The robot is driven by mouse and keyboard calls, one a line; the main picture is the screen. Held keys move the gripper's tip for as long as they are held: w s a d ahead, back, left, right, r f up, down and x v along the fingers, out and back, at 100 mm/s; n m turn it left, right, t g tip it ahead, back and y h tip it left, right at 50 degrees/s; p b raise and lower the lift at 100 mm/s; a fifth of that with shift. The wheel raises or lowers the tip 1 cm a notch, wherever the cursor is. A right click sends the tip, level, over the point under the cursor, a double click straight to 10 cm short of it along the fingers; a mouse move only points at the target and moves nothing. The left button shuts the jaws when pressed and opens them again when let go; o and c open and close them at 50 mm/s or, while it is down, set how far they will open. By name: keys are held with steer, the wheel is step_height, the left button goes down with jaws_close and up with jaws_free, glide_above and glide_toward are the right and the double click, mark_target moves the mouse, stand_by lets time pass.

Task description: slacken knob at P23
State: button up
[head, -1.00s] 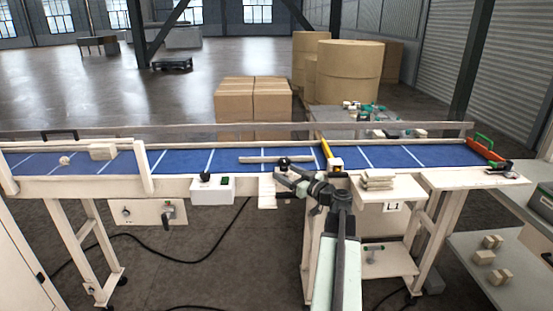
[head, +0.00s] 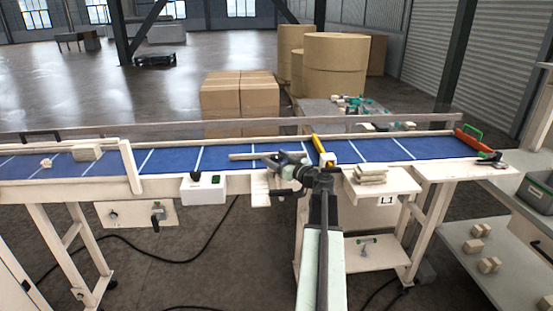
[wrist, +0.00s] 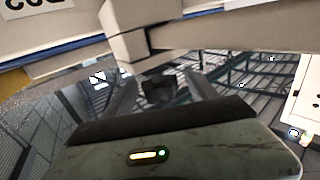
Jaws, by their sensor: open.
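In the wrist view my gripper (wrist: 160,95) is open, with one finger on each side of a dark, blurred knob-like part (wrist: 158,88). The part sits below a beige block (wrist: 128,45); I cannot tell if either finger touches it. In the head view my gripper (head: 285,172) is at the front edge of the blue conveyor, beside a small beige plate (head: 260,190). The arm and gripper hide what lies right behind them there. A label (wrist: 38,8) at the wrist view's top left is upside down and cut off; I cannot read it surely as P23.
A white box with a black knob (head: 195,175) stands left of my gripper on the conveyor front. A yellow-handled part (head: 320,148) and a stack of beige pieces (head: 370,175) are close on the right.

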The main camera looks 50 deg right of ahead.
steer(key=shift+w, duration=0.15)
steer(key=c, duration=1.1)
steer(key=shift+d, duration=0.1)
steer(key=c, duration=0.3)
steer(key=shift+y, duration=0.3)
steer(key=n+y, duration=0.3)
steer(key=y, duration=0.2)
steer(key=shift+d+n, duration=0.1)
steer(key=shift+n, duration=0.2)
steer(key=n+g+y, duration=0.1)
steer(key=y, duration=0.1)
steer(key=n+y, duration=0.1)
steer(key=shift+a+n+g+y, duration=0.2)
steer(key=shift+n+g+y, duration=0.1)
steer(key=shift+g+y, duration=0.1)
steer(key=shift+a+n+g+y, duration=0.1)
steer(key=shift+n+g+y, duration=0.45)
steer(key=shift+y, duration=0.35)
steer(key=shift+a, duration=0.15)
